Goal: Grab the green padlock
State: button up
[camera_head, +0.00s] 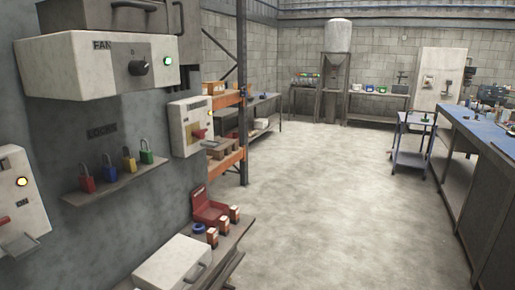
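The green padlock (146,156) stands upright with its shackle up on a narrow wall shelf (115,187) at the left. It is the rightmost in a row of padlocks. A yellow padlock (129,164) is just left of it, then a blue padlock (110,173) and a red padlock (87,184). My gripper does not show in this view.
A FAN control box (95,65) juts out above the shelf. A switch box (190,126) is on the wall to its right. A lower bench (233,233) holds a white case (172,263) and small boxes. The floor (330,200) in the middle is clear.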

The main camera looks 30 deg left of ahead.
aim_at(146, 156)
jog(key=u, duration=0.7)
jog(key=i, duration=1.55)
jog(key=u, duration=3.55)
